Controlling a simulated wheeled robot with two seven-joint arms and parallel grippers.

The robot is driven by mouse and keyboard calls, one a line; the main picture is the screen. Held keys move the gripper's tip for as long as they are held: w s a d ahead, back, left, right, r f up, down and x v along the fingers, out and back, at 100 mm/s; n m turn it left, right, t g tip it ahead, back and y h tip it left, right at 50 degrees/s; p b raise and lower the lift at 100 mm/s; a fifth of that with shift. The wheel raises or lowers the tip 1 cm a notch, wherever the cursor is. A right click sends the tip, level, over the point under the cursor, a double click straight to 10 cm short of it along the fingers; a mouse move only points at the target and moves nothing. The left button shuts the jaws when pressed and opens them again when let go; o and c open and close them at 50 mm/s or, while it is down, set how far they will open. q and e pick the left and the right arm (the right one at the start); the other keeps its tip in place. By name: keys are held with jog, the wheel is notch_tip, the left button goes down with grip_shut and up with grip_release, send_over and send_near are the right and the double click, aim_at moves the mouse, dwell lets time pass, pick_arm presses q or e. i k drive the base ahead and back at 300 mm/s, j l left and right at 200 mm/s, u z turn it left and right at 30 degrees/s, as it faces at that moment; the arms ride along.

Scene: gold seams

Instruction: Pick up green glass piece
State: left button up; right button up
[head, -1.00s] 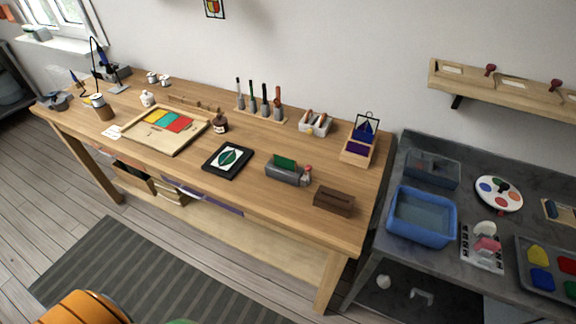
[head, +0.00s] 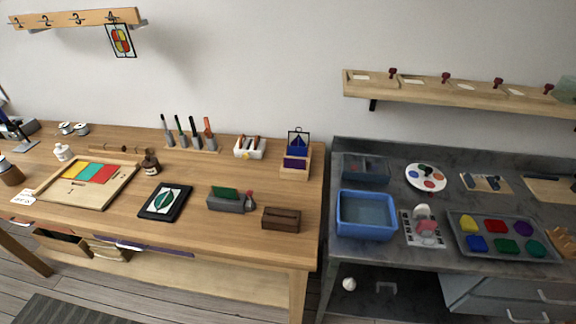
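Several green pieces show, and I cannot tell which one the task means. A flat green piece (head: 223,192) stands upright in a grey holder (head: 226,204) on the wooden bench. Two green shapes, one on the front row (head: 506,246) and one at its right end (head: 536,249), lie in a grey tray (head: 464,248) on the right-hand grey table. A green leaf shape (head: 166,200) shows on a black-framed panel (head: 149,213). A teal pane (head: 103,173) lies with yellow and red ones in a wooden frame (head: 88,201). Neither gripper is in view.
The wooden bench (head: 240,240) and grey table (head: 345,265) stand side by side with a narrow gap. A brown box (head: 281,219) sits at the bench's front right. A blue basin (head: 366,216) stands at the table's left. A wall shelf (head: 430,87) hangs above.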

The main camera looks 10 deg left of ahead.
aim_at(221, 192)
jog(key=j+z, duration=0.3)
jog(key=j, duration=0.3)
jog(key=j+z, duration=0.3)
jog(key=j, duration=0.35)
jog(key=j+z, duration=0.3)
jog(key=j, duration=0.3)
jog(key=k+j+z, duration=0.3)
jog(key=j, duration=0.25)
jog(key=i+j, duration=0.05)
jog(key=i, duration=0.05)
